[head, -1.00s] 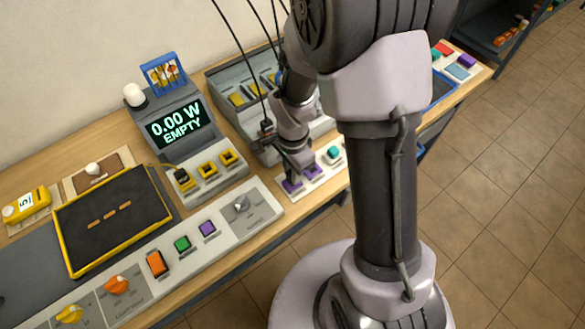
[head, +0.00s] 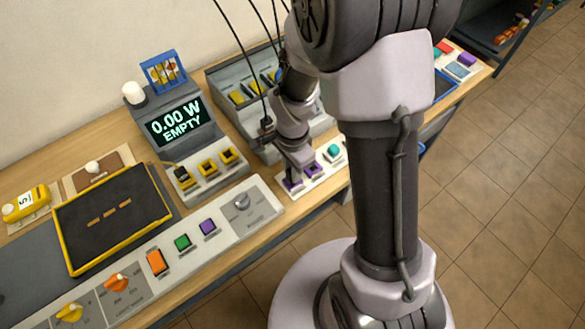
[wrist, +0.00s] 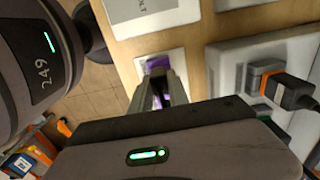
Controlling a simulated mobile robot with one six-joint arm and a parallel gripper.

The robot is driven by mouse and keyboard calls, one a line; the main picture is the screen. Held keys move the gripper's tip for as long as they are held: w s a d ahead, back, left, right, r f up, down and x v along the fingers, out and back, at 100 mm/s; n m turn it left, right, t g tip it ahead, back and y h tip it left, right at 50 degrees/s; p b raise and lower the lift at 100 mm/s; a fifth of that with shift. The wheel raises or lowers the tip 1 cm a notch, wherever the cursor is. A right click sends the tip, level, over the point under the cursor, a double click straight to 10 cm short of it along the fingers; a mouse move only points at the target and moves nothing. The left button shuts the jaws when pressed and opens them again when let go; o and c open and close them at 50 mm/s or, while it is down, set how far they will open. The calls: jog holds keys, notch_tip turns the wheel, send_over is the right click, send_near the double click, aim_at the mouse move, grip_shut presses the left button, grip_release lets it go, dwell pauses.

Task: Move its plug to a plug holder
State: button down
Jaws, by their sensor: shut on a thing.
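My gripper (head: 298,176) reaches down to a white strip (head: 325,177) at the bench's front edge, with its fingers (wrist: 163,92) shut around a purple piece (wrist: 155,64). The fingers partly hide this piece in both views. A dark plug with an orange band (wrist: 288,90) sits in a pale unit at the right of the wrist view. In the head view, a dark plug (head: 266,125) with a cable stands beside my arm at the grey sloped unit. Another dark plug (head: 182,174) sits at the left of the yellow-framed sockets (head: 207,167). I cannot tell which is a plug holder.
The meter display (head: 174,122) reads 0.00 W EMPTY. A grey sloped unit (head: 222,82) with yellow parts stands behind my arm, with black cables hanging above. A yellow-rimmed black tray (head: 62,236) and a control strip (head: 258,196) lie left. Open floor is at right.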

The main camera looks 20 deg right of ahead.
jog(key=shift+f+b, duration=0.65)
jog(key=shift+b, duration=0.15)
dwell(0.4)
jog(key=c, duration=1.5)
grip_release()
jog(key=shift+c, duration=0.2)
jog(key=shift+r, duration=0.1)
notch_tip(320, 180, up, 11)
jog(key=p, duration=0.8)
